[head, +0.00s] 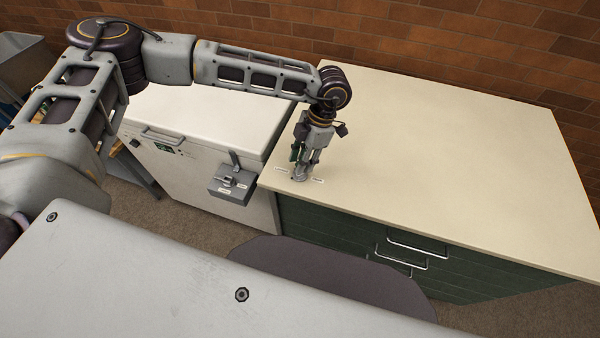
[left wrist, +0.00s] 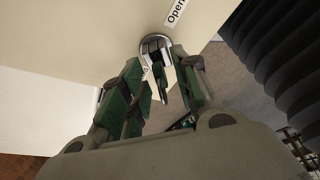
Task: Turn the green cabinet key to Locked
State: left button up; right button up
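My left gripper (head: 300,175) points down at the front left corner of the cream top of the green cabinet (head: 330,225). In the left wrist view, its two fingers (left wrist: 160,72) with green pads stand apart on either side of a chrome-ringed lock (left wrist: 151,42). A dark, narrow piece, apparently the key (left wrist: 160,85), shows between the fingers; I cannot tell whether either finger touches it. A label reading "Open" (left wrist: 176,11) lies beside the lock. A second label (left wrist: 145,73) is mostly hidden by the left finger. My right gripper is not in view.
A white lidded cabinet (head: 190,160) stands left of the green one, with a small grey switch box (head: 233,184) on its front near the gripper. Drawer handles (head: 418,247) stick out from the green front. The cream top (head: 440,160) is otherwise clear. A brick wall (head: 430,45) stands behind.

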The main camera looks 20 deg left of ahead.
pick_arm(q)
jog(key=shift+c, duration=0.3)
jog(key=c, duration=0.5)
grip_shut()
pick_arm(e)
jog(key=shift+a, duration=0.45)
pick_arm(q)
jog(key=shift+m, duration=0.3)
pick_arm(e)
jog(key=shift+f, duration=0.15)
